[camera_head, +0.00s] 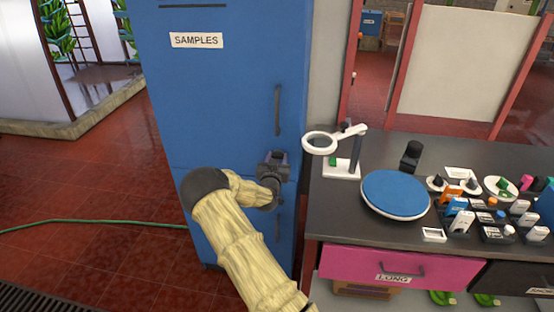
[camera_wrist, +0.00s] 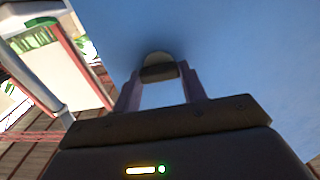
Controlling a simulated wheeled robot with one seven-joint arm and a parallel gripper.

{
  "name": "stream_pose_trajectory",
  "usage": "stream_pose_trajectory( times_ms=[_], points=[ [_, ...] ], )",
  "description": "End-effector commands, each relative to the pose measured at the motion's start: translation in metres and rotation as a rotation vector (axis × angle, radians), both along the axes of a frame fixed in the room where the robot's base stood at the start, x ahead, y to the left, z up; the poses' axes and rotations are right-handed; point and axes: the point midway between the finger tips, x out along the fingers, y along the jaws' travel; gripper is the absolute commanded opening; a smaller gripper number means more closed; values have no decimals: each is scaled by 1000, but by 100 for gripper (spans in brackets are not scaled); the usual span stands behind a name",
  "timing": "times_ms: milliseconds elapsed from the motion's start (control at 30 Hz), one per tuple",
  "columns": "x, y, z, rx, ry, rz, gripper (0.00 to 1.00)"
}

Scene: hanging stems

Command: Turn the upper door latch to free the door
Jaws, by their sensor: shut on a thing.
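The tall blue cabinet (camera_head: 225,95) has a SAMPLES label, with an upper door above a seam. A dark vertical handle (camera_head: 278,110) sits near the right edge of that door. My gripper (camera_head: 273,158) is at the cabinet front just below this handle. In the wrist view my gripper (camera_wrist: 158,76) has its two purplish fingers closed on a small rounded piece, the latch (camera_wrist: 158,59), dark below and pale above, against the blue door. In the head view the gripper hides the latch. Its turn angle cannot be told.
A dark bench (camera_head: 335,200) stands right of the cabinet with a ring magnifier (camera_head: 321,143), a blue round plate (camera_head: 395,192) and several small items. A pink drawer (camera_head: 385,268) is below. A green hose (camera_head: 100,222) crosses the red floor at left.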

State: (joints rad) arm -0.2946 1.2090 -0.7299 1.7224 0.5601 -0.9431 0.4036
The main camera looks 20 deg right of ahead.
Motion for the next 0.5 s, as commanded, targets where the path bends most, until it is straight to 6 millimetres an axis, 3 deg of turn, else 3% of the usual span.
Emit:
stream_pose_trajectory(
  times_ms=[500],
  points=[
    [1,2,-3,-185,123,2,19]
  ],
)
